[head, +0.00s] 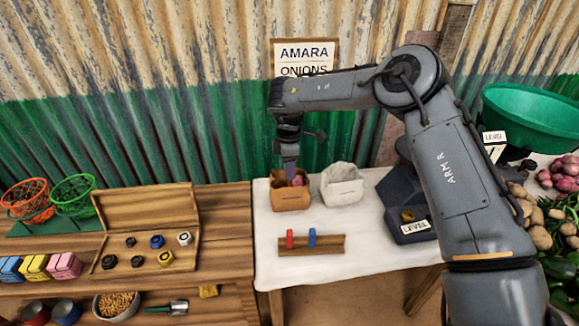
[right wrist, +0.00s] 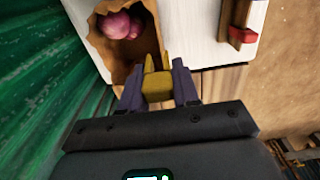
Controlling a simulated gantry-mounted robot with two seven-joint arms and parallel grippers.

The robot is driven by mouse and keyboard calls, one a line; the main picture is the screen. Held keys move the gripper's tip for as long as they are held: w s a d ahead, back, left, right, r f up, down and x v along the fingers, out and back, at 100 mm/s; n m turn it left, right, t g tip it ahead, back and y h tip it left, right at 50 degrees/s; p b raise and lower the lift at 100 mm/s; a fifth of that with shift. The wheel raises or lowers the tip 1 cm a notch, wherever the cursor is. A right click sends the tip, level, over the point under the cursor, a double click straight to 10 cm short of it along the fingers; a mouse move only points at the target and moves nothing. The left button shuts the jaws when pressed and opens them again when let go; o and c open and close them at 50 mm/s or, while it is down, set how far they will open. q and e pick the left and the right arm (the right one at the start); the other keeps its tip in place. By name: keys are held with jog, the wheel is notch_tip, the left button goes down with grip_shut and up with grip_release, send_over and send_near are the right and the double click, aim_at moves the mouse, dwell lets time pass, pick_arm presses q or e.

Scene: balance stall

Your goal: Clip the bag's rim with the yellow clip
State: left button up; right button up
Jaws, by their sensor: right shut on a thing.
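The brown paper bag (head: 291,201) stands on the white cloth with pink onions (head: 298,181) inside its open mouth. My right gripper (head: 290,176) points down at the bag's mouth. In the right wrist view, this gripper (right wrist: 158,88) is shut on the yellow clip (right wrist: 157,87). The clip's two prongs point at the near rim of the brown bag (right wrist: 148,52) and are at or very close to it. I cannot tell whether the rim is between the prongs. The clip is hidden in the head view. My left gripper is not in view.
A pale bag (head: 342,189) stands just right of the brown one. A wooden rack (head: 332,246) with a red clip (head: 290,239) and a blue clip (head: 312,238) lies in front. A dark scale (head: 402,212) stands to the right. The cloth's front left is clear.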

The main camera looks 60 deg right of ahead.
jog(key=shift+f+b, duration=1.4)
jog(key=shift+f, duration=0.85)
jog(key=shift+f+b, duration=1.05)
jog(key=shift+f, duration=0.4)
jog(key=o, duration=1.1)
jog(key=shift+c, duration=0.2)
notch_tip(320, 180, up, 10)
jog(key=p, duration=0.3)
jog(key=shift+f, duration=0.15)
jog(key=shift+r+p, duration=0.4)
jog(key=shift+r, duration=0.15)
